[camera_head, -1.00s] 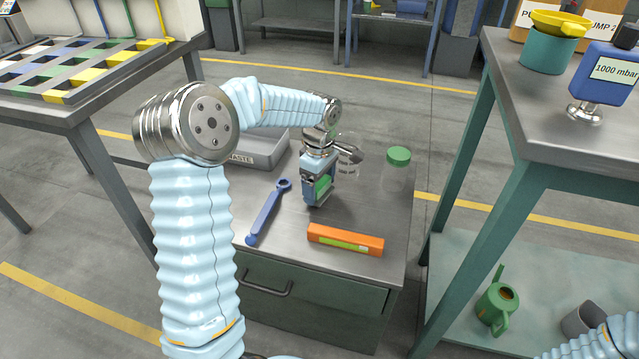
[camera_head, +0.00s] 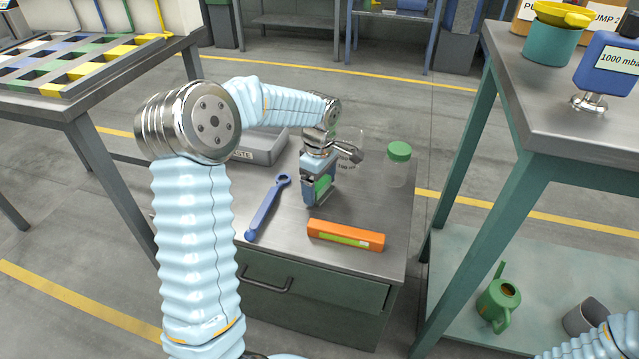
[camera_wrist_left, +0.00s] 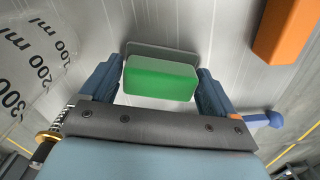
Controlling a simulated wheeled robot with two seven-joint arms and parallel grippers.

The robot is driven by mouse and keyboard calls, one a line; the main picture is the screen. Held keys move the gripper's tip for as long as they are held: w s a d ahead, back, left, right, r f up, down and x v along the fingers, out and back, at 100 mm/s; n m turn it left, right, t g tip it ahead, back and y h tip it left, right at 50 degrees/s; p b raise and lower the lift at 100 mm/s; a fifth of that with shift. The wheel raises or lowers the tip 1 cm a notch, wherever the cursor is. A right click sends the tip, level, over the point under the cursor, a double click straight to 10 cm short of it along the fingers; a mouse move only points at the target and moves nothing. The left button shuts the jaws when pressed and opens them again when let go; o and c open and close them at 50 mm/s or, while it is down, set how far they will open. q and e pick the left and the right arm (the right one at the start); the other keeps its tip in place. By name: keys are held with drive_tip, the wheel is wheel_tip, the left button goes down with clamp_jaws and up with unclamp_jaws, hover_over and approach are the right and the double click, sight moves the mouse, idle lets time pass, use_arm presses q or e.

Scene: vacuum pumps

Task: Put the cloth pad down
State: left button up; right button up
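The cloth pad is a green block (camera_wrist_left: 160,79). In the wrist view it lies between the two blue fingers of my left gripper (camera_wrist_left: 160,88), which meet its two ends. In the head view my left gripper (camera_head: 319,190) points down over the cabinet top (camera_head: 290,230), and a strip of the green pad (camera_head: 322,184) shows between its fingers. The pad is at or just above the steel; a dark patch shows behind it, and I cannot tell whether it touches. My right gripper is not in view.
On the cabinet top are a blue wrench (camera_head: 268,208), an orange box (camera_head: 346,235), a green-lidded jar (camera_head: 398,163), a clear graduated vessel (camera_wrist_left: 35,60) and a grey waste tray (camera_head: 262,150). A green bench (camera_head: 530,125) stands at right, a parts table (camera_head: 75,112) at left.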

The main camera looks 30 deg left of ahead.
use_arm(q)
drive_tip(key=shift+o, duration=0.7)
drive_tip(key=shift+r, duration=0.1)
wheel_tip(320, 180, up, 14)
drive_tip(key=p, duration=0.1)
drive_tip(key=shift+f, duration=0.2)
drive_tip(key=shift+c, duration=0.2)
clamp_jaws()
idle(0.6)
drive_tip(key=shift+s, duration=0.1)
idle(0.5)
